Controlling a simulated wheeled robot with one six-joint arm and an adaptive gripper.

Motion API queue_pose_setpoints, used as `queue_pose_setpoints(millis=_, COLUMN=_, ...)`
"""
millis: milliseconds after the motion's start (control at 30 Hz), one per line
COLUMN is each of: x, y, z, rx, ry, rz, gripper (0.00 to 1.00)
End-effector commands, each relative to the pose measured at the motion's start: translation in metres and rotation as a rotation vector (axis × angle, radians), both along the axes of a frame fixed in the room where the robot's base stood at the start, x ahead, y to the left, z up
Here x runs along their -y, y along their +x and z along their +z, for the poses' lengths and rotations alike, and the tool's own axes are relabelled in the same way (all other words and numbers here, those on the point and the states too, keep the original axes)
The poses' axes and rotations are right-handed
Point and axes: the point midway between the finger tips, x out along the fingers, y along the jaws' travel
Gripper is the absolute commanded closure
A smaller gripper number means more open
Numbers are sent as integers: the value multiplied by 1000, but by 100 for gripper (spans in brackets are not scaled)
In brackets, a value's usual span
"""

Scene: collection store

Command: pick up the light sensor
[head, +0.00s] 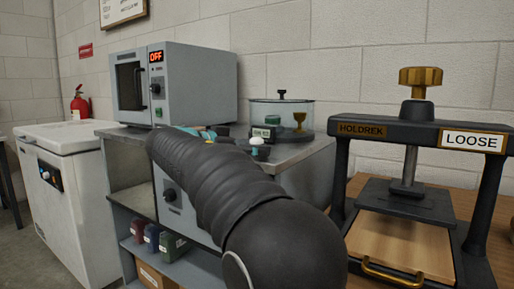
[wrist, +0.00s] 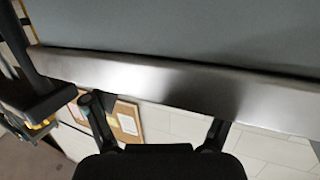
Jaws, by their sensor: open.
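A small object with a white dome top (head: 257,142) stands on the steel-topped bench in the head view, in front of the glass-covered dish; it looks like the light sensor, but it is too small to be sure. My dark arm covers the bench top left of it. My gripper (wrist: 155,115) shows in the wrist view with its two dark fingers wide apart and nothing between them. A metal edge (wrist: 170,85) runs across that view beyond the fingers. The light sensor cannot be made out in the wrist view. The head view does not show the fingertips clearly.
A grey oven (head: 190,85) stands on the bench at left. A glass-covered dish (head: 297,115) holds a gold cup and a display. A black press (head: 410,190) stands on a wooden table at right. A white chest (head: 65,190) and fire extinguisher (head: 80,103) are at far left.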

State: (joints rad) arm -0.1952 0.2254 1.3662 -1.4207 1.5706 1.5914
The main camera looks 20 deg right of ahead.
Motion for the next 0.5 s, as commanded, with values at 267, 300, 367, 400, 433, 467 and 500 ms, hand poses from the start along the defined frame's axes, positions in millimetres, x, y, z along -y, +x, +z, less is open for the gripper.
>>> queue_pose_setpoints(millis=267, x=10, y=2, z=-2, rx=0, ry=0, rz=0, gripper=15)
queue_pose_setpoints(millis=300, x=10, y=2, z=-2, rx=0, ry=0, rz=0, gripper=15)
queue_pose_setpoints(millis=367, x=10, y=2, z=-2, rx=0, ry=0, rz=0, gripper=15)
queue_pose_setpoints(millis=400, x=10, y=1, z=-2, rx=0, ry=0, rz=0, gripper=25)
queue_pose_setpoints(millis=433, x=10, y=1, z=-2, rx=0, ry=0, rz=0, gripper=33)
queue_pose_setpoints(millis=467, x=10, y=1, z=-2, rx=0, ry=0, rz=0, gripper=40)
queue_pose_setpoints(millis=500, x=10, y=1, z=-2, rx=0, ry=0, rz=0, gripper=50)
